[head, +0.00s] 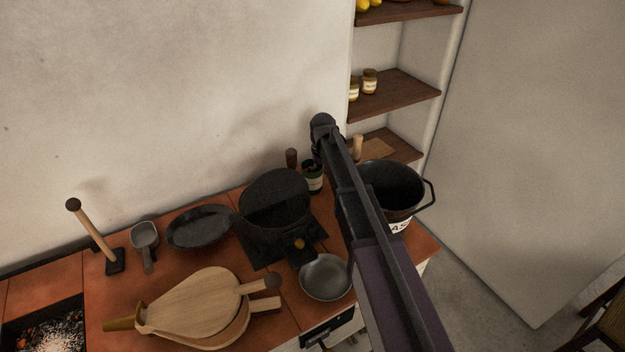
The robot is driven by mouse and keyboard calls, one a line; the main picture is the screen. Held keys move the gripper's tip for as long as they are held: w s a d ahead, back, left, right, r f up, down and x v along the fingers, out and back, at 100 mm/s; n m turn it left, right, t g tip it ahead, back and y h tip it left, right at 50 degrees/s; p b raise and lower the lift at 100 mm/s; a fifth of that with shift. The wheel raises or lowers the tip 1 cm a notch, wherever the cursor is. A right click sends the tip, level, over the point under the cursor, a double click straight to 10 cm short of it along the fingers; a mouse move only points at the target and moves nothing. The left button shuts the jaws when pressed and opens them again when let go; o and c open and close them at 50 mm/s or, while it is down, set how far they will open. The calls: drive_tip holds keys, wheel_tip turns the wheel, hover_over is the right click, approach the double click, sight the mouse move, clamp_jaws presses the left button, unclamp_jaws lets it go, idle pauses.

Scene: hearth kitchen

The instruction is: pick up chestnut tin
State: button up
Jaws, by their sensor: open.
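A small dark tin with a green and pale label (313,183) stands at the back of the tiled counter, partly covered by my arm; it may be the chestnut tin, but its label is too small to read. My arm runs from the bottom right up to a rounded dark joint above and beside this tin. My gripper's fingers cannot be made out; they are hidden behind the arm or out of frame. Nothing is seen held.
A dark pot (273,190) stands left of the tin, and a black bucket (399,224) right of my arm. Pans (199,228) (325,279), wooden bellows (195,305) and a fire pit (45,330) crowd the counter. Shelves (405,92) hold jars (370,81).

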clamp_jaws()
drive_tip(key=shift+r, duration=0.1)
wheel_tip(320, 180, up, 10)
drive_tip(key=p, duration=1)
idle(1.0)
wheel_tip(320, 180, up, 20)
drive_tip(key=p, duration=2)
drive_tip(key=shift+s, duration=0.15)
